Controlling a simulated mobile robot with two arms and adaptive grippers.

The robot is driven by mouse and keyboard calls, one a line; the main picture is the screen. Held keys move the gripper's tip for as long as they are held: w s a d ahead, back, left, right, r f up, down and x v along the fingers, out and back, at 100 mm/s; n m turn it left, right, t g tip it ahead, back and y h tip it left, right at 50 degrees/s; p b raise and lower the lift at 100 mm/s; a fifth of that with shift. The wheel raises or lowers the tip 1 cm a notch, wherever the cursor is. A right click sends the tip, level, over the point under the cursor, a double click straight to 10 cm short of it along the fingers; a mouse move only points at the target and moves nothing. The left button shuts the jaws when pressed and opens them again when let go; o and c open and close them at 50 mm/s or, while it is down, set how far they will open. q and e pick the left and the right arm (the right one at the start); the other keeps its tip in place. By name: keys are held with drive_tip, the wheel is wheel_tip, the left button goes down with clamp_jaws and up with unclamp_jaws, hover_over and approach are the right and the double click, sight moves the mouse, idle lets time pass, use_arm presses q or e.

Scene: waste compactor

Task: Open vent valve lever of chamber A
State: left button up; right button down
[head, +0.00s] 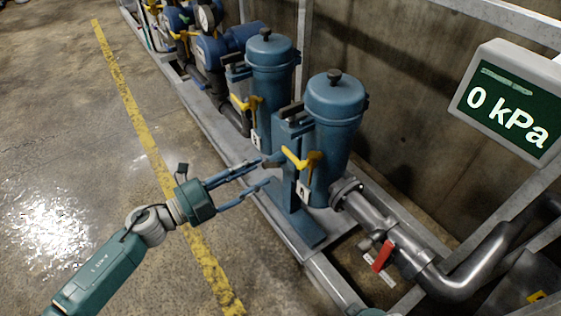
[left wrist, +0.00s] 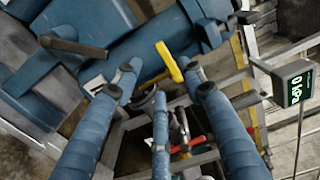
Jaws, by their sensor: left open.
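Chamber A is a blue upright canister (head: 335,125) with a domed lid and a label "A" (head: 303,191). A yellow lever (head: 301,159) is on its front left side; it also shows in the left wrist view (left wrist: 168,62). A red lever (head: 383,256) sits on the steel pipe low at the right of the chamber. Which lever is the vent valve's I cannot tell. My left gripper (head: 264,174) is open and empty, its fingers pointing toward the chamber, left of and slightly below the yellow lever. My right gripper is out of view.
A second blue canister (head: 268,95) with its own yellow lever stands behind chamber A. A display (head: 508,105) reads 0 kPa. The metal base frame edges the skid. The floor to the left, with a yellow line (head: 140,130), is clear.

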sight(289, 156)
use_arm(q)
drive_tip(key=x, duration=1.1)
drive_tip(key=shift+s+d+r, duration=0.1)
drive_tip(key=shift+s+r, duration=0.05)
drive_tip(key=shift+s, duration=0.05)
clamp_jaws()
